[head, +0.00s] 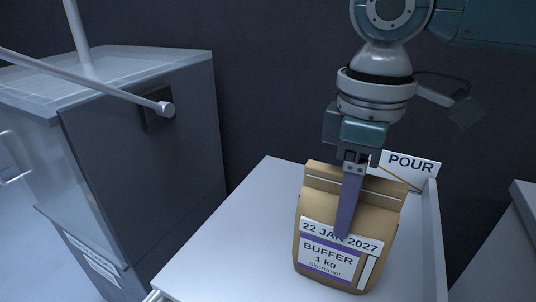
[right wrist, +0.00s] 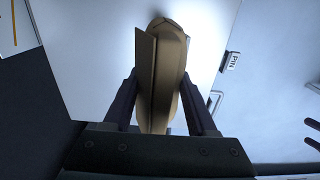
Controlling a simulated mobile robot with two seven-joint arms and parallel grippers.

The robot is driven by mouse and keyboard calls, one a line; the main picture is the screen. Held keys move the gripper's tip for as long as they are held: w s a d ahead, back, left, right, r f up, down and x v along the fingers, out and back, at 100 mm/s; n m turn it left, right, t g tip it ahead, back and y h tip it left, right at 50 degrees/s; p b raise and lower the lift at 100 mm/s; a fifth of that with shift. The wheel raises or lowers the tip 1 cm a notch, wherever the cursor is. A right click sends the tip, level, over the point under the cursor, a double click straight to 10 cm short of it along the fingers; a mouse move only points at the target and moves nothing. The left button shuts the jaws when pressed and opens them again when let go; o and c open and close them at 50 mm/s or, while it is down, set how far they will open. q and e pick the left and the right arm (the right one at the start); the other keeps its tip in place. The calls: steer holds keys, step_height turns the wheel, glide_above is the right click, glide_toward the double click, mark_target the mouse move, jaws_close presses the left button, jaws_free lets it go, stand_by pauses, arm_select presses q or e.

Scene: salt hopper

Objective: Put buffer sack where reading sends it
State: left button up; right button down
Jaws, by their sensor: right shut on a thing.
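The buffer sack (head: 313,236) is brown paper with a folded top and a white and purple label reading "22 JAN 2027, BUFFER, 1 kg". My right gripper (head: 347,215) is shut on it from above, one purple finger lying down its front. In the right wrist view the sack (right wrist: 160,80) sits between both fingers. It is over a pale tray-like surface (head: 220,235) with a "POUR" sign (head: 411,165) at its back right. I cannot tell whether its base touches. Two dark, separated fingertips at the right wrist view's edge look like my left gripper (right wrist: 312,134). No reading is visible.
A grey hopper-like cabinet (head: 150,160) with a clear front and a lever rod (head: 100,88) stands at the left. A raised wall (head: 433,235) edges the tray on the right. A pale unit (head: 510,255) stands beyond. The tray left of the sack is clear.

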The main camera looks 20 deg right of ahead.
steer(key=shift+c, duration=1)
jaws_free()
steer(key=shift+r, duration=0.1)
step_height(320, 180, up, 11)
steer(key=p, duration=0.2)
steer(key=shift+w+p, duration=0.1)
steer(key=shift+p, duration=0.2)
steer(key=shift+r, duration=0.5)
